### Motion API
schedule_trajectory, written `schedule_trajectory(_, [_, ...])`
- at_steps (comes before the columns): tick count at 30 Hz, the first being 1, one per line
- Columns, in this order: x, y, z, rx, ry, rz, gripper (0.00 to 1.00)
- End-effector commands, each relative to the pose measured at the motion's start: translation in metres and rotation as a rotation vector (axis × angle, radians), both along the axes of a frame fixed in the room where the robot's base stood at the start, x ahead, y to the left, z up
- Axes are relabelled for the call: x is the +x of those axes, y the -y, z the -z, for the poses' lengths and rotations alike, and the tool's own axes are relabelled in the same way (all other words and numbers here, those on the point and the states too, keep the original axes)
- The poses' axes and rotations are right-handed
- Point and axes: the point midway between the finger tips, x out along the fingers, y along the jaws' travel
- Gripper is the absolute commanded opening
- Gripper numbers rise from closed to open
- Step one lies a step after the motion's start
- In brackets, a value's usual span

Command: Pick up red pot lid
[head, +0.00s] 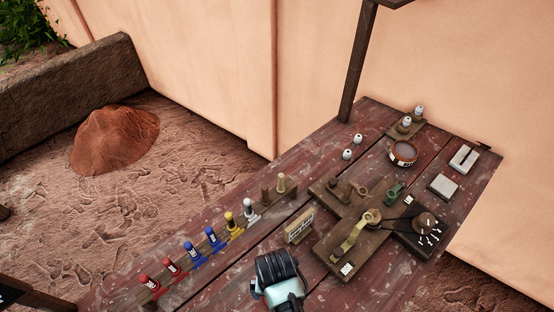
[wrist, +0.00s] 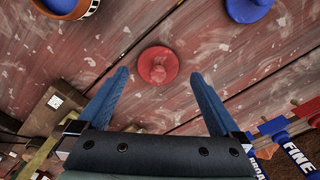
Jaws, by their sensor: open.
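The red pot lid (wrist: 157,66) is a round red disc with a raised knob. It lies on the worn wooden table in the wrist view, near the middle. My gripper (wrist: 158,74) is open, with its two blue fingers on either side of the lid in the picture. The fingers appear apart from the lid and nothing is between them in their grasp. I cannot make out the red lid in the head view.
A blue lid (wrist: 248,8) lies on the planks at upper right. A blue and orange pot (wrist: 68,6) is at upper left. The head view shows a row of coloured stamps (head: 212,238), a small sign (head: 299,226) and a wooden board with tools (head: 328,249).

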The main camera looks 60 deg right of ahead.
Motion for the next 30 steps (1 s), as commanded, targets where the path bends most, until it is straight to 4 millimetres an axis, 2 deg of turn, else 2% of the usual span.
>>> schedule_trajectory(5, [0.002, 0.009, 0.020, 0.001, -0.002, 0.002, 1.00])
schedule_trajectory(10, [0.002, 0.009, 0.039, 0.001, -0.002, 0.001, 1.00])
schedule_trajectory(20, [0.002, 0.009, 0.043, -0.001, 0.001, 0.000, 1.00])
schedule_trajectory(30, [0.002, 0.009, 0.043, 0.000, 0.000, 0.000, 0.39])
